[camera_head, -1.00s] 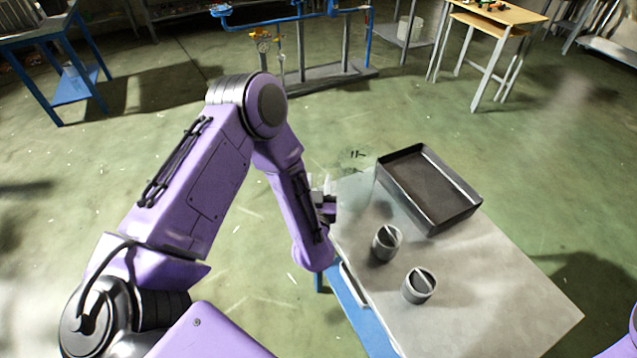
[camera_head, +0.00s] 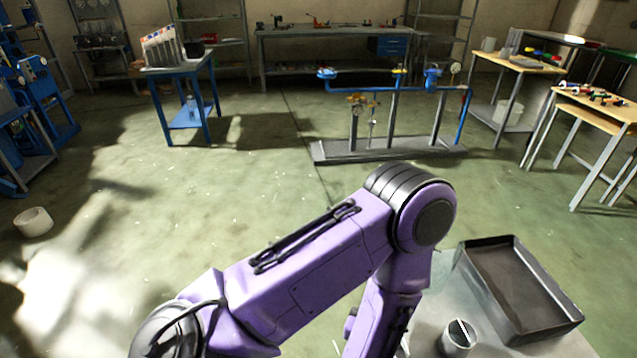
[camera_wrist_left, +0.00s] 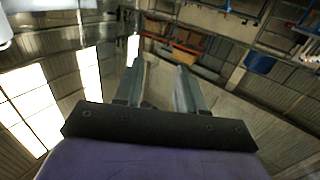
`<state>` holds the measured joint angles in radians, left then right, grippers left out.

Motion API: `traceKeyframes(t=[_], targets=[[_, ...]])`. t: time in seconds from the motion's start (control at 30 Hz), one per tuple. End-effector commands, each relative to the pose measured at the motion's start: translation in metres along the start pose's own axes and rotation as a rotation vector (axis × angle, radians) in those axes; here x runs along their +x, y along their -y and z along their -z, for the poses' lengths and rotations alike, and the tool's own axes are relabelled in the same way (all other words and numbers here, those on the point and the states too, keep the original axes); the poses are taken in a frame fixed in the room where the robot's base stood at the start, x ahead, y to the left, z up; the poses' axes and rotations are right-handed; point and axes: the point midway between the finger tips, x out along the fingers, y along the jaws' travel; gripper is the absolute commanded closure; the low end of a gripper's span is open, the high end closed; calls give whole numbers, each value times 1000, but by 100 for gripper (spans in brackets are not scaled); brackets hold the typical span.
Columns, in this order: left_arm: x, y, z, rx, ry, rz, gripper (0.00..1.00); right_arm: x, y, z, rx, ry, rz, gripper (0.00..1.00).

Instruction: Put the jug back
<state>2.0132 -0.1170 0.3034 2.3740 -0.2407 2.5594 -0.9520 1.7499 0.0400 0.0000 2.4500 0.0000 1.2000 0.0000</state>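A grey round open vessel (camera_head: 460,337) stands on the grey table top (camera_head: 432,310) at the bottom right of the head view. I cannot tell whether it is the jug. No other thing is clearly recognisable as the jug. My left arm crosses the lower middle of the head view, bent downward beside the table, and its gripper is out of that frame. In the left wrist view my left gripper (camera_wrist_left: 160,66) has its two fingers apart, with nothing between them. My right gripper is not in view.
A dark rectangular tray (camera_head: 520,290) lies on the same table. A blue pipe stand (camera_head: 390,120) stands on the floor ahead. A blue table (camera_head: 185,95) is at the back left, and wooden tables (camera_head: 600,105) are on the right. A white bucket (camera_head: 33,222) stands on open floor.

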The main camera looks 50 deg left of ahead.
Motion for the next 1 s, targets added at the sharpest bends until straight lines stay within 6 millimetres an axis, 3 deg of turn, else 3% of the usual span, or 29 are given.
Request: traceKeyframes(t=[0.07, 0.17, 0.3, 0.4, 0.5, 0.6, 1.0], targets=[[-1, 5, -24, 21, 95, -40, 61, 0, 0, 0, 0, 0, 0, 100], [-12, 22, -77, 39, 325, -92, 61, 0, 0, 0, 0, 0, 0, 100], [-56, 70, -154, 37, 725, -56, 61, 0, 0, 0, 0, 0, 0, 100], [-93, 106, -187, 23, 956, 31, 61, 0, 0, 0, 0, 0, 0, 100], [-121, 130, -202, 12, 1100, 107, 61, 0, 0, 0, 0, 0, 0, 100], [-133, 139, -208, 7, 1158, 142, 61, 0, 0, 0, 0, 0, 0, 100], [-134, 139, -208, 5, 1163, 143, 61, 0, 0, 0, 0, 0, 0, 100]])
